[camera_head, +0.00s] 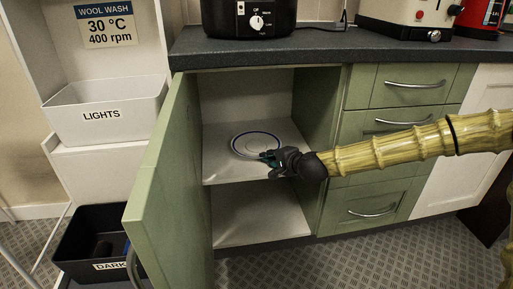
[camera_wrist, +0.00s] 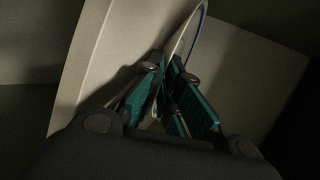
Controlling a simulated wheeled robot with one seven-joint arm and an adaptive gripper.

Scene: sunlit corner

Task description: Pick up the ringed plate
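The ringed plate (camera_head: 257,143) is white with a dark blue ring. In the head view it lies nearly flat at the upper shelf of the open green cabinet; I cannot tell whether it is lifted. My gripper (camera_head: 270,157) is at its near right rim. In the wrist view, the plate (camera_wrist: 189,32) shows as a thin, nearly edge-on rim running down between the fingers. My gripper's teal-padded fingers (camera_wrist: 166,68) are close together on either side of this rim and look shut on it. The fingers hide part of the rim.
The shelf (camera_head: 222,168) has bare room around the plate. The open cabinet door (camera_head: 165,175) stands on the left, and drawers (camera_head: 400,100) are on the right. The dark worktop (camera_head: 330,46) lies above. A "LIGHTS" bin (camera_head: 105,112) and a "DARK" bin (camera_head: 90,267) stand farther left.

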